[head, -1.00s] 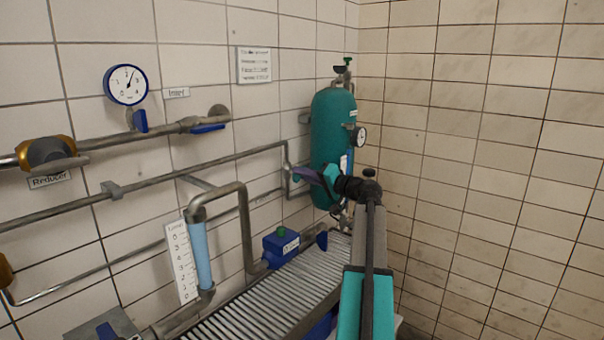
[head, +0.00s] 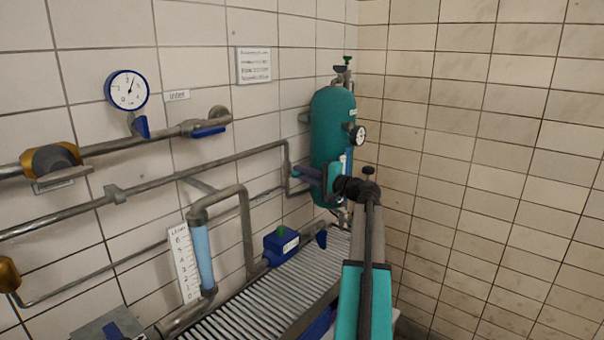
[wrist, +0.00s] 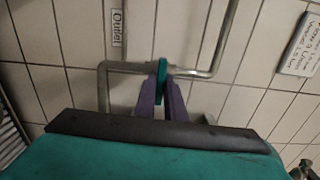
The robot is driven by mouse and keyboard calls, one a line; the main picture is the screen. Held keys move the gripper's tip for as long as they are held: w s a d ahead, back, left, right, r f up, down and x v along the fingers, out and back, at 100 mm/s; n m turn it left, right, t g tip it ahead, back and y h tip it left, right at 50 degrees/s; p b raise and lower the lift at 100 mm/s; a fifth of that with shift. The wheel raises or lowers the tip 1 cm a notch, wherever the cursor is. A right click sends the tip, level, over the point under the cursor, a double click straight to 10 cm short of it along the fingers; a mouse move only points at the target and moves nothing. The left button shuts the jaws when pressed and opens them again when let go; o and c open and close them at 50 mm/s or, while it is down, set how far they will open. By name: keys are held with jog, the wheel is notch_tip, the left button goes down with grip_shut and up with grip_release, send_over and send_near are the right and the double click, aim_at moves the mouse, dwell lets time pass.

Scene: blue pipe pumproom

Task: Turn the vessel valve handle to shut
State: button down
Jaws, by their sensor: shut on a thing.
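The teal-green valve handle (wrist: 161,74) shows in the wrist view, seen nearly edge-on and crossing the bare grey pipe (wrist: 120,67). My gripper (wrist: 161,92) is shut on it, one purple finger on each side. In the head view my gripper (head: 298,172) reaches left from the arm to the pipe loop beside the green vessel (head: 331,130). The handle is hidden there by the fingers or too small to make out.
An "Outlet" label (wrist: 117,28) and a wall sign (wrist: 300,44) flank the pipe. A pressure gauge (head: 358,135) juts from the vessel near my wrist. A blue box (head: 281,246) and a slatted grating (head: 265,300) lie below. The tiled wall at right is bare.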

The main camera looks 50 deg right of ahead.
jog(key=c, duration=1.8)
grip_release()
jog(key=shift+c, duration=0.2)
jog(key=s+d+b, duration=0.1)
jog(key=s+b, duration=0.1)
jog(key=s, duration=1.1)
jog(key=shift+s, duration=0.4)
jog(key=shift+d, duration=0.1)
